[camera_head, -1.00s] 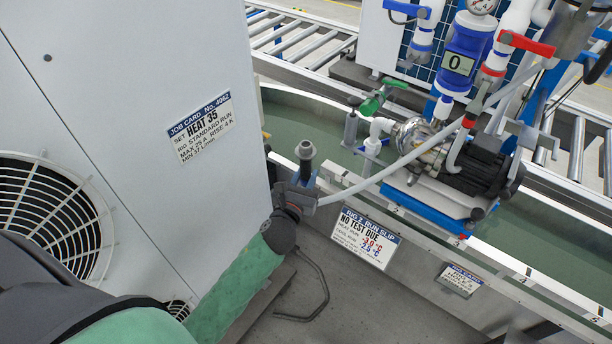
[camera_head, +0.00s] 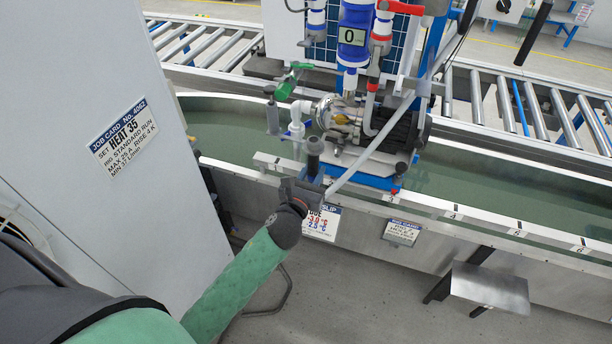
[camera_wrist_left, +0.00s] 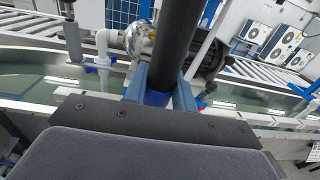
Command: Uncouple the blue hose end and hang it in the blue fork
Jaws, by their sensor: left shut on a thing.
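The blue hose end (camera_head: 314,150) is a dark upright tube in the head view. In the left wrist view it fills the middle as a dark cylinder (camera_wrist_left: 176,45) with a blue band low between the fingers. My left gripper (camera_head: 311,180) is shut on it and holds it in front of the trough's near wall, left of the pump (camera_head: 346,118). The fingers also show in the wrist view (camera_wrist_left: 160,92). A pale grey hose (camera_head: 372,152) runs from the gripper up to the right past the pump. I cannot make out the blue fork. My right gripper is not in view.
A tall white cabinet (camera_head: 95,215) stands close on the left. The trough's near rim (camera_head: 470,212) runs across the front, with run slips on its wall. A green-handled valve (camera_head: 290,80) and white elbow pipe (camera_head: 297,115) rise behind the hose end. A metal shelf (camera_head: 490,287) juts out lower right.

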